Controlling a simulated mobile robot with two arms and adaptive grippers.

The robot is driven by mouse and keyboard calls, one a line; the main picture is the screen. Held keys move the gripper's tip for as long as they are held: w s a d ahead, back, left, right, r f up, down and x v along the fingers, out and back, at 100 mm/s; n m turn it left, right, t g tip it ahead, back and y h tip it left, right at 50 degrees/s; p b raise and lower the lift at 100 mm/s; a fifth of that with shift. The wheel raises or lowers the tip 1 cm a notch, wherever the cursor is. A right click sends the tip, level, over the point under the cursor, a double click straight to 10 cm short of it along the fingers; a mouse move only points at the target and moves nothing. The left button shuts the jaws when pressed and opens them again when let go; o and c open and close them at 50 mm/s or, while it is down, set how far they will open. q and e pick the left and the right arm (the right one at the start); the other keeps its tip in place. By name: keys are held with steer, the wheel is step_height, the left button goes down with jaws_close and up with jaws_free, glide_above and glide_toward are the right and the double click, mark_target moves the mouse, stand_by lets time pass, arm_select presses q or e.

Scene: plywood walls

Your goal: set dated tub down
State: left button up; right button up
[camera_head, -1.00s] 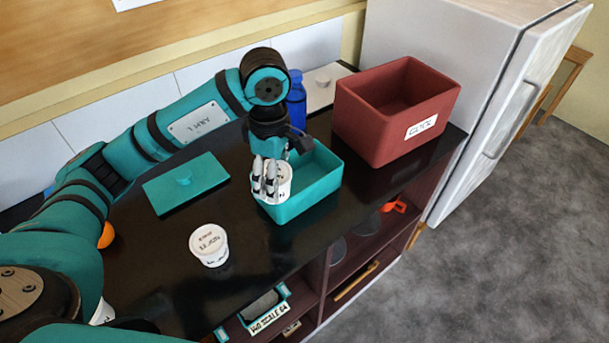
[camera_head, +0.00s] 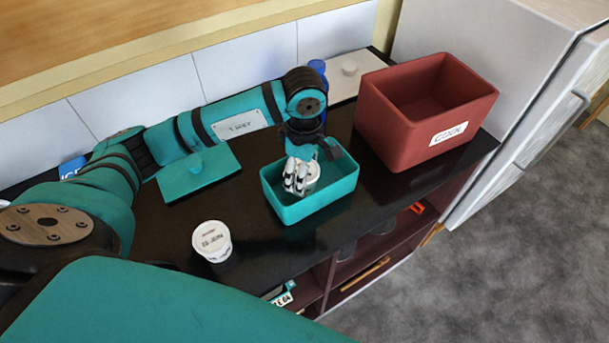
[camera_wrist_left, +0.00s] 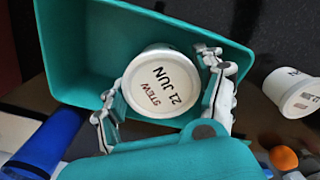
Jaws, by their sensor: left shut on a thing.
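A white round tub (camera_head: 313,179) is held by my left gripper (camera_head: 301,178) in the head view. In the left wrist view the tub (camera_wrist_left: 160,85) has a lid reading "STEW 21 JUN", with the fingers of my left gripper (camera_wrist_left: 163,108) on either side. The tub is within the open teal bin (camera_head: 285,211), low between its walls; I cannot tell if it touches the floor. The bin's wall (camera_wrist_left: 75,55) also shows in the wrist view. A second white dated tub (camera_head: 212,243) stands on the dark counter; its label is hard to read. My right gripper is not in view.
A blue bottle (camera_head: 318,67) and a white lid (camera_head: 345,82) are behind. The counter (camera_head: 262,247) is clear between tub and bin.

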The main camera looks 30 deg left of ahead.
arm_select(q)
step_height(320, 180, down, 3)
steer(key=shift+r+p, duration=0.1)
steer(key=shift+p, duration=0.25)
steer(key=o, duration=0.9)
steer(key=shift+f+b, duration=0.2)
steer(key=shift+b, duration=0.1)
steer(key=shift+c, duration=0.2)
steer(key=shift+o, duration=1.1)
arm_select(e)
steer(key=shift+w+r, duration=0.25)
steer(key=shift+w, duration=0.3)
arm_select(q)
steer(key=shift+r, duration=0.1)
